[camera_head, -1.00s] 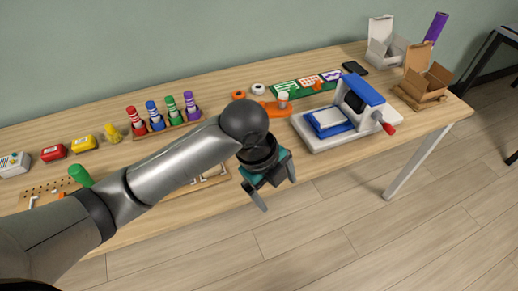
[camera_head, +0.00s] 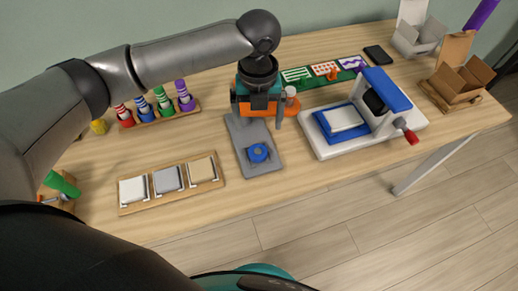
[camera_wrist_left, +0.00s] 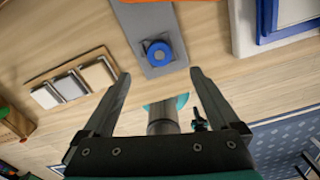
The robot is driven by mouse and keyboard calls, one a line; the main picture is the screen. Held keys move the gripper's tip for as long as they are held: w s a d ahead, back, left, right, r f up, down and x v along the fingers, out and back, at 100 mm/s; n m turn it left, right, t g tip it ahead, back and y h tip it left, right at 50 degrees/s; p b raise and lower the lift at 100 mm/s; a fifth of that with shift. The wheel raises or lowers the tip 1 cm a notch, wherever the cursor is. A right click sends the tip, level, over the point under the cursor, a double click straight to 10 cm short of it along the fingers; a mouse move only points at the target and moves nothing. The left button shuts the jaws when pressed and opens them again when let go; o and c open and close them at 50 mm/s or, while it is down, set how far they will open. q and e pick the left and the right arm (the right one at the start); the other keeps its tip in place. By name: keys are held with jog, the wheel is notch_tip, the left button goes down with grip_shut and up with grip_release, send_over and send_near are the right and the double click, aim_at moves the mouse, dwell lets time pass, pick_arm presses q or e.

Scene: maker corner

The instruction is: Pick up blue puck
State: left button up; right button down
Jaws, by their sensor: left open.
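The blue puck (camera_head: 258,153) lies on the near part of a grey plate (camera_head: 241,140) on the table. It looks like a ring with a hole in the middle, and it also shows in the left wrist view (camera_wrist_left: 159,53) just beyond my fingertips. My left gripper (camera_head: 258,118) is open and empty, pointing down over the far part of the grey plate, behind the puck in the head view. In the left wrist view the open fingers (camera_wrist_left: 159,74) straddle the puck's line, apart from it. My right gripper is not in view.
A blue and white press (camera_head: 362,118) stands to the right of the plate. A wooden tray of square pads (camera_head: 170,184) lies to the left. An orange base (camera_head: 290,106) is close behind the gripper. Coloured striped pegs (camera_head: 162,100) stand farther left.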

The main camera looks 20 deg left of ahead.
pick_arm(q)
jog(key=b, duration=0.1)
send_over(258, 150)
notch_tip(258, 150, down, 5)
jog(key=shift+f, duration=0.65)
notch_tip(258, 150, down, 5)
jog(key=shift+r+b, duration=0.15)
jog(key=shift+b, duration=0.85)
jog(key=shift+c, duration=0.2)
jog(key=shift+r, duration=0.1)
jog(key=c, duration=1)
grip_shut()
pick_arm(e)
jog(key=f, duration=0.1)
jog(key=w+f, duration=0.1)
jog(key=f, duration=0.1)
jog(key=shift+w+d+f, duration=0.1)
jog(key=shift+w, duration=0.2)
